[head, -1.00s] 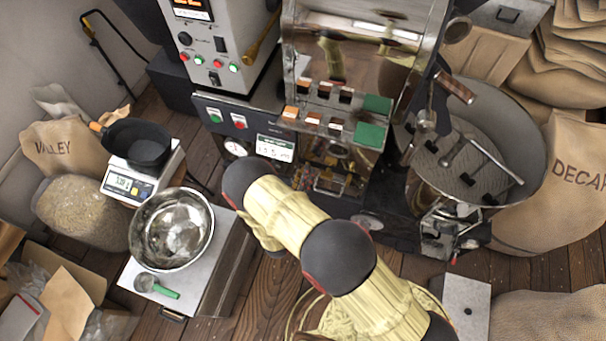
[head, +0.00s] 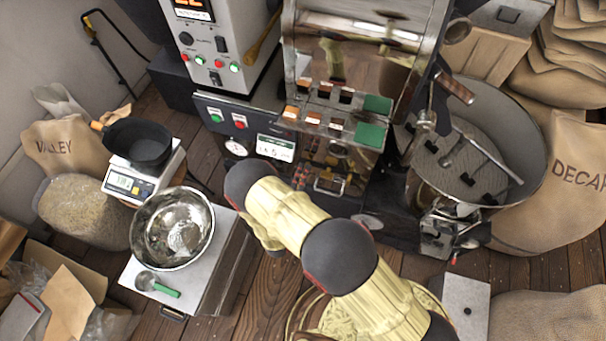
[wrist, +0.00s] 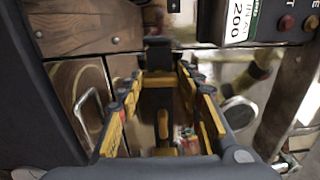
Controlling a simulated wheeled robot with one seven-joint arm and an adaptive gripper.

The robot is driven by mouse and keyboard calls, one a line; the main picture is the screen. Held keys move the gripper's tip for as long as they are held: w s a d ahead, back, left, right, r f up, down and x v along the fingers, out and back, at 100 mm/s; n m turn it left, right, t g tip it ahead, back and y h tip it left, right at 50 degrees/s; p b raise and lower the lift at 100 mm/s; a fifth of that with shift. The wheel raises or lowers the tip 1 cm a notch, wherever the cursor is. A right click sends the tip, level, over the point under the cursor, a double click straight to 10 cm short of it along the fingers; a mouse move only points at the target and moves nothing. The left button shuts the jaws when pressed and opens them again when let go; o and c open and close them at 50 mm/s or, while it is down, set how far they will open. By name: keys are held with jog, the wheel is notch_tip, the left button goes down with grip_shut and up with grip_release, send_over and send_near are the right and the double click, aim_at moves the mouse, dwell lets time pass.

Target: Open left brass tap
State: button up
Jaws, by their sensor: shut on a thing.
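My gripper (wrist: 158,78) shows in the wrist view with a black and yellow finger on each side. It is shut on a narrow dark upright piece (wrist: 158,46) between the fingertips; I cannot tell if this is part of the left brass tap. No brass tap can be made out clearly in either view. In the head view my arm bends down in front of the roaster, and its bulk hides my gripper and whatever it holds.
A steel bowl (head: 172,229) and green-handled scoop (head: 157,285) lie on a low cabinet at left. A pan on a scale (head: 128,186) is behind them.

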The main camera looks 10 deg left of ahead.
jog(key=shift+a+n, duration=0.1)
jog(key=shift+n, duration=0.2)
jog(key=o, duration=1.2)
jog(key=shift+c, duration=0.2)
jog(key=shift+s, duration=0.1)
jog(key=s, duration=1.1)
jog(key=shift+s+a, duration=0.35)
jog(key=shift+a, duration=0.1)
